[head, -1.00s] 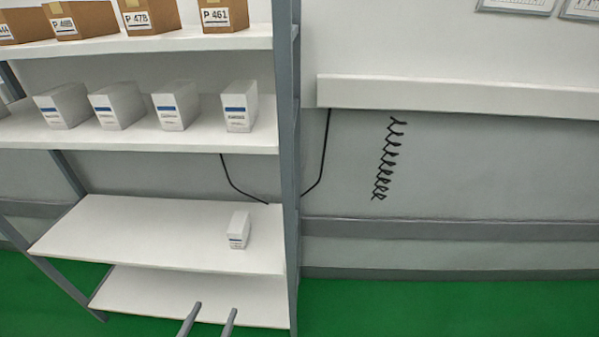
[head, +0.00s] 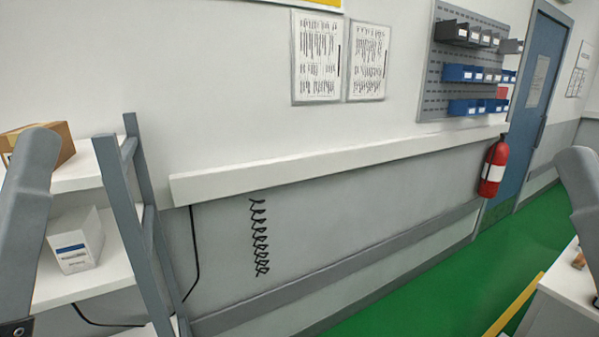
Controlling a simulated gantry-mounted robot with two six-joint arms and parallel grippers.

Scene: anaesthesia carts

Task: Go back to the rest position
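Neither of my grippers shows in the head view. Only a grey link of my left arm stands at the left edge and a grey link of my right arm at the right edge. Whether the grippers are open or hold anything is hidden. A shelving rack (head: 120,205) with grey posts stands at the left. A white box with a blue stripe (head: 75,241) sits on its shelf, just right of my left arm link. A brown carton (head: 58,146) is on the shelf above, partly behind that link.
A white wall rail (head: 330,162) runs along the wall, with a black coiled cord (head: 259,237) below it. A red fire extinguisher (head: 493,167) hangs near the blue door (head: 538,95). A white-topped unit (head: 565,290) stands at the lower right. Green floor (head: 440,270) lies open between.

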